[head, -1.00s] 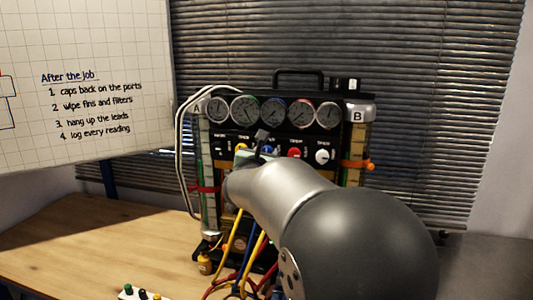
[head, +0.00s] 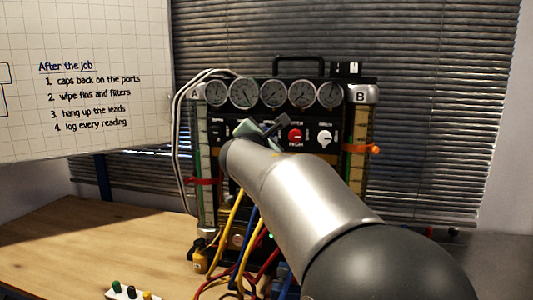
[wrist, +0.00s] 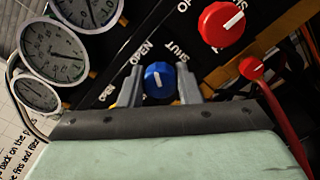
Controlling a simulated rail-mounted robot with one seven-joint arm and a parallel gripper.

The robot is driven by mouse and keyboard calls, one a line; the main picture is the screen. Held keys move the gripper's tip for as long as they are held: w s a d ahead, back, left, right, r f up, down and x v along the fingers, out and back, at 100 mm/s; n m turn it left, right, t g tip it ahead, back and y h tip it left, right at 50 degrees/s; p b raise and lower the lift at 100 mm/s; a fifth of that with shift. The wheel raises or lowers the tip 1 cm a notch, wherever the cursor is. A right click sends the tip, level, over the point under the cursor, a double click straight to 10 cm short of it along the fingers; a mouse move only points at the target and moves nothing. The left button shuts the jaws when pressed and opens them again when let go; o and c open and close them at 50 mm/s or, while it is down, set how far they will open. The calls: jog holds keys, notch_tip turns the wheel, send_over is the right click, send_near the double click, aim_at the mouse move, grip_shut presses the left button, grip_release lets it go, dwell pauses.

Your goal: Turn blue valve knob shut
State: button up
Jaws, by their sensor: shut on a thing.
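The blue valve knob (wrist: 159,80) sits on the black panel in the wrist view, with a short white pointer line on its face. The printed words SHUT and what looks like OPEN stand just beyond it. My gripper (wrist: 160,88) has one grey finger on each side of the knob and is shut on it.
A red knob (head: 295,136) and a white knob (head: 325,138) stand to the right on the panel. Round gauges (head: 273,92) run above. Yellow, blue and red hoses hang below. A whiteboard (head: 80,80) is at left; the wooden bench (head: 100,240) is mostly clear.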

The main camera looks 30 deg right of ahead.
jog(key=m+b, duration=0.4)
jog(key=b, duration=0.1)
jog(key=m+b, duration=0.2)
jog(key=shift+f+m, duration=0.3)
jog(key=shift+f, duration=0.05)
jog(key=m+b, duration=0.3)
jog(key=shift+r+m+b, duration=0.2)
jog(key=shift+m+b, duration=0.6)
jog(key=shift+b, duration=0.05)
jog(key=o, duration=1)
jog(key=shift+c, duration=0.2)
jog(key=shift+r, duration=0.1)
